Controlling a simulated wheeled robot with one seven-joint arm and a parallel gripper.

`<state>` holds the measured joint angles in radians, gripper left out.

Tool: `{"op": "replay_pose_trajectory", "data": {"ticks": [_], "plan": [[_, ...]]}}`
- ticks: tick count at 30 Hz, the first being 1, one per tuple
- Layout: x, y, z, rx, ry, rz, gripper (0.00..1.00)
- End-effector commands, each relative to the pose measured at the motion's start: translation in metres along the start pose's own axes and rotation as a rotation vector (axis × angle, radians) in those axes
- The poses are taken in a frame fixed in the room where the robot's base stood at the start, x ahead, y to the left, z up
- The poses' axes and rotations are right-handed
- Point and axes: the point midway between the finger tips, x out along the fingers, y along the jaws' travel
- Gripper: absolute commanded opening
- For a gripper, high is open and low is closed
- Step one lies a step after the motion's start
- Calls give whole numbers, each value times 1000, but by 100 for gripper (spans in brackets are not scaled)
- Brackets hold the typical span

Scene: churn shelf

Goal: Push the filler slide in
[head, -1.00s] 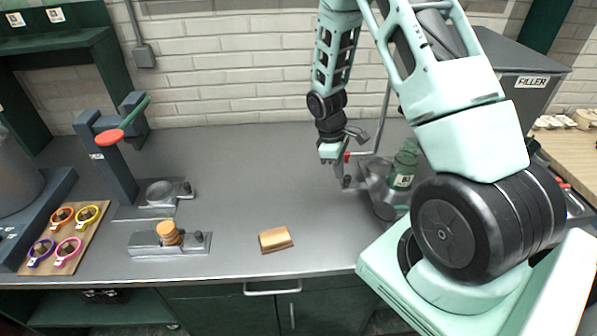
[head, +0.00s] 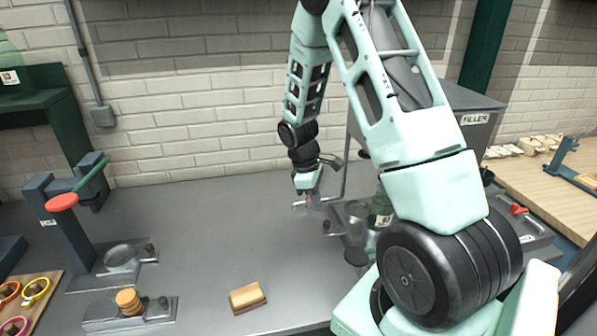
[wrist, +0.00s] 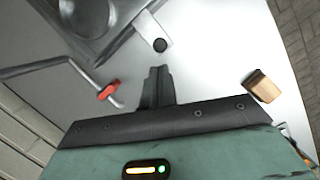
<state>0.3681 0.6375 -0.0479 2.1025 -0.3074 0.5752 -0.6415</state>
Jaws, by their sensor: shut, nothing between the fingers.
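The filler, a grey housing (head: 478,119) marked FILLER, stands at the right behind my arm. Its slide, a flat metal plate (wrist: 150,26) with a round black knob (wrist: 160,45), sticks out at the top of the wrist view. In the head view the knob (head: 326,227) is small, low at the filler's left side. My gripper (wrist: 158,70) is shut and empty, its fingertips just short of the knob, with a gap visible. In the head view my gripper (head: 308,196) hangs pointing down, left of the filler. Whether the fingers are at the knob's height is unclear.
The filler's crank with its red handle (wrist: 108,90) is close beside my fingers. A tan block (head: 248,297) lies on the grey counter. A green jar (head: 381,212) stands by the filler. A press with a red-tipped lever (head: 62,202) is at left.

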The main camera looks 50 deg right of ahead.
Motion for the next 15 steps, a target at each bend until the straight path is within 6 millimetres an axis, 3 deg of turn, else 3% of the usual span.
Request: {"op": "replay_pose_trajectory", "data": {"ticks": [9, 15], "plan": [[-74, 0, -4, -2, 9, 6, 0], [-108, 0, -4, -3, 8, 4, 0]]}}
